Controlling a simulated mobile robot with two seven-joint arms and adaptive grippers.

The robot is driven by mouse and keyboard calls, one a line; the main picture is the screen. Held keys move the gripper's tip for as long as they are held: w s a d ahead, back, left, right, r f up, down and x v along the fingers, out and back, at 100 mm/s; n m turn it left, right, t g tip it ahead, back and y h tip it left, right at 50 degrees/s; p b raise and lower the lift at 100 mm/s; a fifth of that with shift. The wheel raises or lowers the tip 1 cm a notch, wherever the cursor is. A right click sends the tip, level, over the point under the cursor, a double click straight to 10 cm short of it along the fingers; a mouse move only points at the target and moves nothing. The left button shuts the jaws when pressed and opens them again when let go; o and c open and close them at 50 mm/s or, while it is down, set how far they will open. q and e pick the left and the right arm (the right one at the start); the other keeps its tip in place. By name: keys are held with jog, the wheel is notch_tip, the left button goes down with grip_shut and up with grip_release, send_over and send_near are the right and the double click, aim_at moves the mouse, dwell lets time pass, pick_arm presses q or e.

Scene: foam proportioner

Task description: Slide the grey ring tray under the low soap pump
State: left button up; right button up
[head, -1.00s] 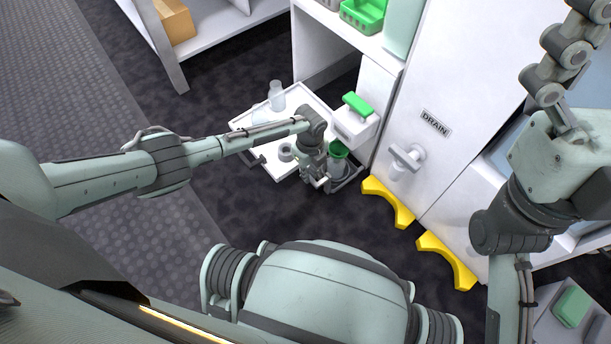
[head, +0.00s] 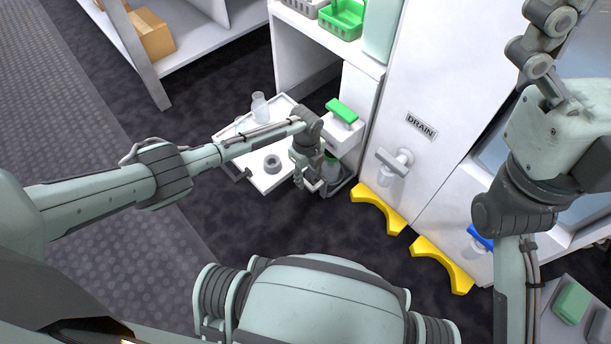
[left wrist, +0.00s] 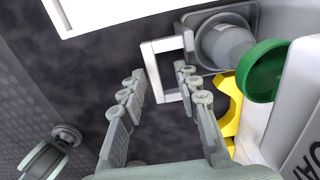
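The grey tray (head: 340,186) lies on the dark floor by the white cabinet, below and in front of the low soap pump (head: 342,123), a white box with a green top. A grey cup with a green rim stands on it; the left wrist view shows the green rim (left wrist: 266,70) and the tray (left wrist: 248,14). A white square handle (left wrist: 154,72) sticks out from the tray. My left gripper (head: 308,185) is open at this handle, its fingers (left wrist: 162,82) either side of the handle's near bar; contact is unclear. My right gripper (head: 545,45) shows only partly at top right.
A white pull-out shelf (head: 268,184) with a grey ring (head: 272,164) and a clear bottle (head: 260,106) lies left of the pump. Yellow curved floor pieces (head: 378,208) and a DRAIN valve (head: 396,162) are at the right. Dark floor in front is clear.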

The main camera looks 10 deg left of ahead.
pick_arm(q)
jog(key=shift+s, duration=0.1)
notch_tip(320, 180, up, 12)
dwell(0.5)
dwell(0.5)
